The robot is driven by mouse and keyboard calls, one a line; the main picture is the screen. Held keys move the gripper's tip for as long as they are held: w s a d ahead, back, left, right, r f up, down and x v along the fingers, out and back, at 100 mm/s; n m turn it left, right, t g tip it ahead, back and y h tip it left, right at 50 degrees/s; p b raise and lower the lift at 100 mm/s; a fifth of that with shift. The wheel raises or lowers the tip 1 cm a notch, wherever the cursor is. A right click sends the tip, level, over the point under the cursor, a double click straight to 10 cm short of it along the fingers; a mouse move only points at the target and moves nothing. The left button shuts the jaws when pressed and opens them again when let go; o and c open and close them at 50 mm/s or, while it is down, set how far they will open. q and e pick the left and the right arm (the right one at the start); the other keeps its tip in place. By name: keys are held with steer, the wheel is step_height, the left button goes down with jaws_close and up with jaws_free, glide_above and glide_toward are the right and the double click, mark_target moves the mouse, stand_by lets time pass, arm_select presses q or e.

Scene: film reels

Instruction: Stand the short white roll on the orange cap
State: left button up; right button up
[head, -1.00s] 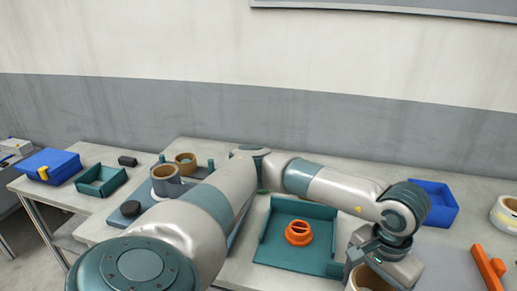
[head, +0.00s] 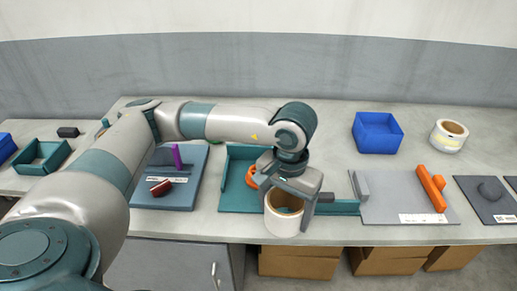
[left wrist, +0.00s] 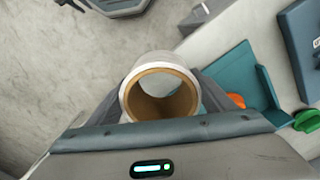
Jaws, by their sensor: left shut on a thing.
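My left gripper (head: 287,193) is shut on a white roll (head: 284,222) with a brown core, held with its open end up over the front right part of the teal tray. The roll also fills the middle of the left wrist view (left wrist: 160,92). The orange cap (head: 251,178) lies in the teal tray, left of and behind the held roll. My gripper hides much of the cap. In the left wrist view only a bit of the cap (left wrist: 237,100) shows to the right of the roll. My right gripper is not in view.
The teal tray (head: 232,200) has raised walls. Right of it is a grey board (head: 385,205) with an orange bar (head: 431,188). Another white roll (head: 449,140) and a blue bin (head: 378,137) stand behind. A teal board (head: 185,195) with purple and red pieces lies left.

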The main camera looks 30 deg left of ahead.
arm_select(q)
steer(key=w+a+n+p, duration=0.4)
steer(key=a+n, duration=0.1)
steer(key=n, duration=0.2)
steer(key=w+a+r+n+p, duration=0.1)
steer(key=w+a+n+p, duration=0.3)
steer(key=n, duration=0.3)
steer(key=w+a+r+n+p, duration=0.1)
steer(key=w+a+n+p, duration=0.4)
steer(key=a+n, duration=0.1)
steer(key=shift+a+n, duration=0.1)
steer(key=shift+n, duration=0.5)
steer(key=shift+w+a+f, duration=0.1)
steer(key=shift+a+f, duration=0.1)
steer(key=shift+a, duration=0.05)
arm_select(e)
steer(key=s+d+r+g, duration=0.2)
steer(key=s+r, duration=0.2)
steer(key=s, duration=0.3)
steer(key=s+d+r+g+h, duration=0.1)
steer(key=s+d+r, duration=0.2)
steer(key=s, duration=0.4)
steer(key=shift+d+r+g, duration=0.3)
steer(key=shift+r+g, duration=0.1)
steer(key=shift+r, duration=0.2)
arm_select(q)
steer(key=shift+f, duration=0.15)
